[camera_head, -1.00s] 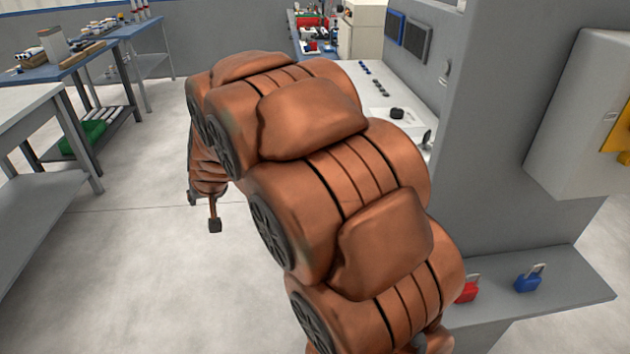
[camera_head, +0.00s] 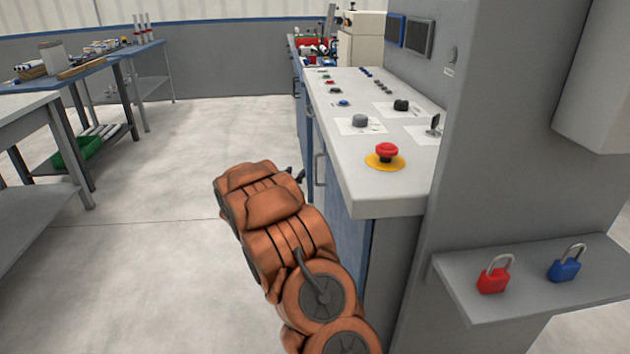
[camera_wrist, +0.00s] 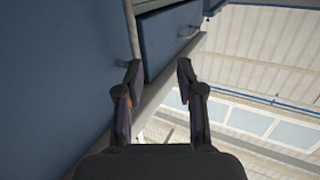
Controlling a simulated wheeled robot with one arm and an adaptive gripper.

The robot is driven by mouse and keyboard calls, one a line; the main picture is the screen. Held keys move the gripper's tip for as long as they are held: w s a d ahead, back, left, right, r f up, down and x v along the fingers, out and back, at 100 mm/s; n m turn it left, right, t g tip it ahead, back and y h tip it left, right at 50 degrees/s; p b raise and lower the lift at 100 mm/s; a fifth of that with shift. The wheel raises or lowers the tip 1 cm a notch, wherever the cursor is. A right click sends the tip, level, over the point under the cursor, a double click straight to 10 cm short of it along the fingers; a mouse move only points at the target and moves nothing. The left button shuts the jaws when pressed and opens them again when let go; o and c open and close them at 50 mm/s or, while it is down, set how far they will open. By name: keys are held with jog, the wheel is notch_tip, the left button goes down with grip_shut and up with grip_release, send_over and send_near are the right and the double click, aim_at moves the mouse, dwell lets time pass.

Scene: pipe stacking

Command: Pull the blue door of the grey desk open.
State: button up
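The grey desk (camera_head: 385,198) stands right of centre in the head view, with its blue door (camera_head: 343,225) on the side facing the aisle. A grey upright handle (camera_head: 318,170) shows on that blue front. My gripper (camera_head: 298,175) is mostly hidden behind my arm, with dark finger parts showing just left of the handle. In the wrist view my gripper (camera_wrist: 158,80) is open, its fingers apart with nothing seen between them. A blue panel (camera_wrist: 60,70) fills the left side there. I cannot tell whether a finger touches the handle. The door looks closed.
The desk top carries a red emergency button (camera_head: 386,152) and several knobs. A shelf (camera_head: 455,272) at right holds a red padlock (camera_head: 494,275) and a blue padlock (camera_head: 565,264). Workbenches (camera_head: 75,75) stand at left. The floor (camera_head: 165,200) between is clear.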

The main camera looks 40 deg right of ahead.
notch_tip(320, 180, down, 2)
jog(key=s+d+g+h, duration=0.1)
jog(key=s+d, duration=0.1)
jog(key=m+b, duration=0.1)
jog(key=b, duration=0.1)
send_over(315, 184)
jog(key=shift+w+d+f, duration=0.1)
jog(key=shift+w+d, duration=0.1)
jog(key=shift+d, duration=0.05)
jog(key=shift+c, duration=0.2)
grip_shut()
dwell(0.5)
